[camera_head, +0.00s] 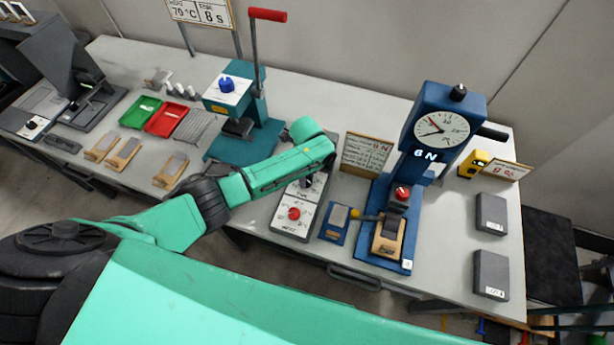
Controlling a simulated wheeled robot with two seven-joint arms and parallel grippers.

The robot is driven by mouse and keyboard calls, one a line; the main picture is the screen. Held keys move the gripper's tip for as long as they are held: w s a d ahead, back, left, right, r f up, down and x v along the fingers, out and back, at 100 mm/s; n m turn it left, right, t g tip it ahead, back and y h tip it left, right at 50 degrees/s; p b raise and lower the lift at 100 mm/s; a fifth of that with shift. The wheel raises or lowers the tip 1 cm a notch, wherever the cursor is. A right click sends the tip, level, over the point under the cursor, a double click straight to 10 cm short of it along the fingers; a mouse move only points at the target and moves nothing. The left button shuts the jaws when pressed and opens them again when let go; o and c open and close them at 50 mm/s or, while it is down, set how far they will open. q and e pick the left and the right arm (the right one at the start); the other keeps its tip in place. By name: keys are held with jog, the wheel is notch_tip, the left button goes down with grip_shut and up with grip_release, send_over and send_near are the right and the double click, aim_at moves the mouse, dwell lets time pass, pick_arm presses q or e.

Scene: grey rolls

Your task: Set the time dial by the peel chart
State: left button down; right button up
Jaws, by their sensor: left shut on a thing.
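A pale control box (290,226) stands on the bench at the middle, with a red knob (293,213) on its lower part. A dark upper dial (307,182) sits above it, mostly covered by my left gripper (307,176). My left gripper comes down from the green arm and is shut on this upper dial. The dial's setting and small lettering cannot be read. A chart board (366,154) with rows of small text stands behind and right of the box. A white sign (202,11) at the back reads 70 °C and 8 s. My right gripper is not in view.
A blue tester (406,170) with a round gauge (441,130) stands right of the box, a teal lever press (240,141) to the left. Green (140,112) and red (166,119) trays lie further left. Dark blocks (491,214) lie at the right edge.

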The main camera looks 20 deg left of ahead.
aim_at(307, 180)
pick_arm(q)
jog(key=shift+w+r, duration=0.15)
jog(key=shift+c, duration=2)
grip_release()
notch_tip(307, 180, up, 14)
jog(key=b, duration=0.2)
jog(key=shift+r, duration=0.25)
jog(key=shift+s+f, duration=0.1)
jog(key=shift+s, duration=0.1)
